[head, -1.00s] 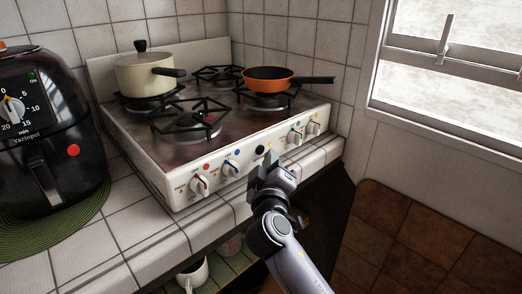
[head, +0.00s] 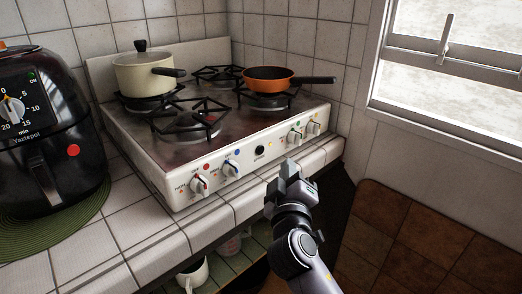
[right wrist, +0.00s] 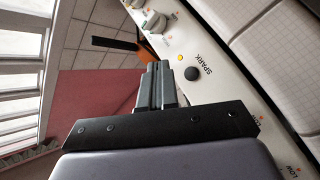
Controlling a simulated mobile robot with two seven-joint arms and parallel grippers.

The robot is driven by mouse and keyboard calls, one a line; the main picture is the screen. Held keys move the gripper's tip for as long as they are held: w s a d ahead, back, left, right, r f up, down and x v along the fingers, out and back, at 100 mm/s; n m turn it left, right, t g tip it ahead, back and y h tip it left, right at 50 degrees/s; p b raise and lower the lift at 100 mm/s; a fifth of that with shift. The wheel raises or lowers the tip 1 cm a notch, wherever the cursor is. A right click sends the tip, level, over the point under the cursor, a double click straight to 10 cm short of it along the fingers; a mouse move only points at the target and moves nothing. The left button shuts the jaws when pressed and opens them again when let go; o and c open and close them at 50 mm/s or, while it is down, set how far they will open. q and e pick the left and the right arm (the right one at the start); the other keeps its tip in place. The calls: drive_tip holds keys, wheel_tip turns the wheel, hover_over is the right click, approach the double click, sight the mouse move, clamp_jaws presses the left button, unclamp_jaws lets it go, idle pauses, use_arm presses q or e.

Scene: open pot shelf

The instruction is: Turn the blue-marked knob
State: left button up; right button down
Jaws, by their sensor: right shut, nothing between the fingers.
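The blue-marked knob (head: 231,168) is a pale knob on the stove's white front panel, with a blue dot above it, second from the left in the head view. Nothing touches it. My right gripper (head: 289,170) is shut and empty, in front of the panel and to the right of the knob, below the two right-hand knobs. In the right wrist view its closed fingers (right wrist: 158,75) are beside the black spark button (right wrist: 191,73). The blue-marked knob does not show in that view. My left gripper is out of view.
A red-marked knob (head: 199,184) is left of the blue-marked one. The black spark button (head: 259,149) and two more knobs (head: 295,136) are to its right. A cream pot (head: 145,76) and orange pan (head: 267,82) stand on the stove. A black air fryer (head: 45,130) is left.

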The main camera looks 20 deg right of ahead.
drive_tip(key=c, duration=1.2)
unclamp_jaws()
drive_tip(key=o, duration=0.5)
drive_tip(key=shift+f, duration=0.2)
drive_tip(key=m+y, duration=1.4)
drive_tip(key=m, duration=0.1)
approach(238, 174)
drive_tip(key=x, duration=0.9)
drive_tip(key=shift+w+a+r, duration=0.1)
drive_tip(key=shift+w+a, duration=0.05)
drive_tip(key=shift+w, duration=0.15)
drive_tip(key=c, duration=1)
